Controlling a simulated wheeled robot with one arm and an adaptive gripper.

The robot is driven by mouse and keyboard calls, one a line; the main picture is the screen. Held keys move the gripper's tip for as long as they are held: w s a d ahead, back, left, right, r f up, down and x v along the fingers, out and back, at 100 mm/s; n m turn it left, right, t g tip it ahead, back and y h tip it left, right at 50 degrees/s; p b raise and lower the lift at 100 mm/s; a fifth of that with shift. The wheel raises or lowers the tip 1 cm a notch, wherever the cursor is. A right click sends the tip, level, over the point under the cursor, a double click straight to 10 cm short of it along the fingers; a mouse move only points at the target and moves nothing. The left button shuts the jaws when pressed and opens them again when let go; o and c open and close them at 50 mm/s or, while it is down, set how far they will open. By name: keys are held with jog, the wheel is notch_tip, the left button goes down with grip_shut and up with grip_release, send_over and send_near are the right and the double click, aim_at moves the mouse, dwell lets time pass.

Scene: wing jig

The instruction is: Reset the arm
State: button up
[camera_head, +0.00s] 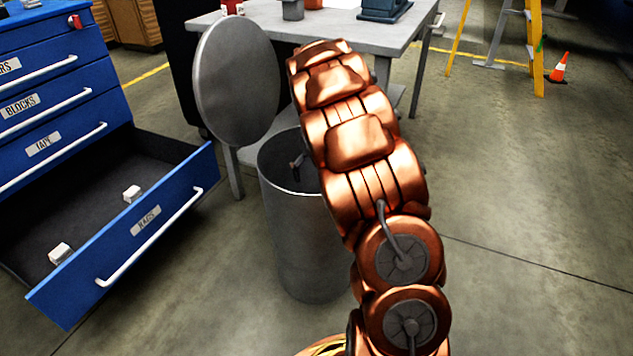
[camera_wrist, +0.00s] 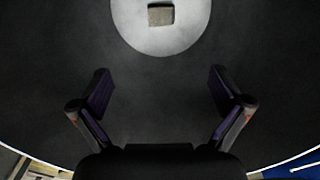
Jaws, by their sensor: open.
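My gripper (camera_wrist: 160,88) is open and empty in the wrist view, its two dark fingers spread apart. It points into a round grey metal bin (camera_head: 306,240), whose dark inner wall (camera_wrist: 50,80) surrounds the fingers. A small beige, folded-looking piece (camera_wrist: 161,15) lies on the pale round floor (camera_wrist: 160,42) of the bin, apart from the fingers. In the head view my copper arm reaches over the bin and hides most of the gripper. The bin's round lid (camera_head: 237,80) stands up open.
A blue cabinet (camera_head: 50,80) at left has its bottom drawer (camera_head: 150,225), labelled RAGS, pulled open with two small white pieces in it. A grey table (camera_head: 300,28) stands behind the bin. A yellow ladder (camera_head: 537,50) and orange cone (camera_head: 560,68) stand back right. Floor at right is clear.

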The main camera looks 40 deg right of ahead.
notch_tip(320, 180, up, 8)
jog(key=shift+f, duration=0.2)
dwell(0.4)
jog(key=s+a+r+p, duration=0.5)
jog(key=s+r+p, duration=0.1)
jog(key=r+p, duration=0.25)
jog(key=s+a+r+p, duration=0.5)
jog(key=r+p, duration=0.2)
jog(key=r, duration=0.3)
jog(key=s+a+r+p, duration=0.4)
jog(key=s+r+p, duration=0.25)
jog(key=r, duration=0.25)
jog(key=s+a+r+n+g+p, duration=0.1)
jog(key=s+a+r+p, duration=0.3)
jog(key=s+r+p, duration=0.3)
jog(key=s+a+r+n+p, duration=0.1)
jog(key=s+a+r+p, duration=0.4)
jog(key=s+p, duration=0.7)
notch_tip(320, 180, up, 2)
jog(key=shift+s+a+r+n+g+p, duration=0.2)
jog(key=shift+s+a+n+g+p, duration=0.15)
jog(key=shift+p, duration=0.25)
